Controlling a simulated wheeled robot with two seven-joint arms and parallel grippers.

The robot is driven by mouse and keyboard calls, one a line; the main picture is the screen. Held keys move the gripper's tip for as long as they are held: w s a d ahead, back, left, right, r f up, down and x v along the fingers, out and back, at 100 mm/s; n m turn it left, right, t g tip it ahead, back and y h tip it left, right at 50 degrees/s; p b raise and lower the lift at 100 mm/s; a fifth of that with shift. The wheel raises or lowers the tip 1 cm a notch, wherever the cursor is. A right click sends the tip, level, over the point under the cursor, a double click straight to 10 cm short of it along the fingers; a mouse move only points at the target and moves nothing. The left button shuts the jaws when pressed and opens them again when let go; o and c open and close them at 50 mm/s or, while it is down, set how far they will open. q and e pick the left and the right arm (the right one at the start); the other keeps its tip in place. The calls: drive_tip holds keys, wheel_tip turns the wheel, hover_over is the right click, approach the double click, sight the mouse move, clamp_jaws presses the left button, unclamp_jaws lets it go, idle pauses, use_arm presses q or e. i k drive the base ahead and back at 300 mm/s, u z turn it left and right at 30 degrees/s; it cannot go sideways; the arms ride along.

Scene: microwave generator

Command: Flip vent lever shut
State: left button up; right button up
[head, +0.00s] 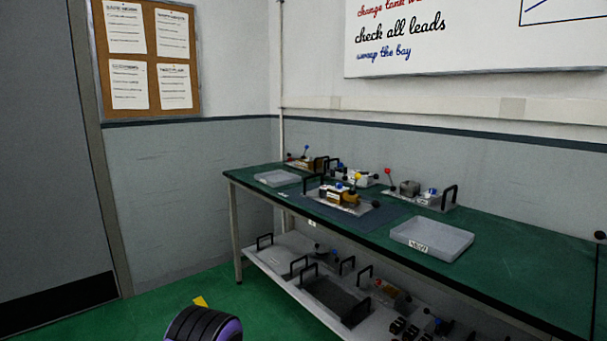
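Several small devices with coloured knobs stand on a green-topped bench (510,255). The nearest device (340,195) has a yellow-topped lever (356,178), a brass-coloured block and black handles on a pale plate. A device at the back left (306,162) has a blue-knobbed lever (306,148) standing up. At the back right, a plate unit (420,195) has a red-knobbed lever (388,172) standing tilted. I cannot tell which one is the vent lever. Neither of my grippers is in view.
The lower shelf (285,265) holds handled plates and more devices. Green floor (140,315) lies open left of the bench.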

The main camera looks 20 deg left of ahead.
sight(358, 176)
drive_tip(key=u, duration=1.7)
drive_tip(key=i, duration=3.8)
drive_tip(key=z, duration=3.35)
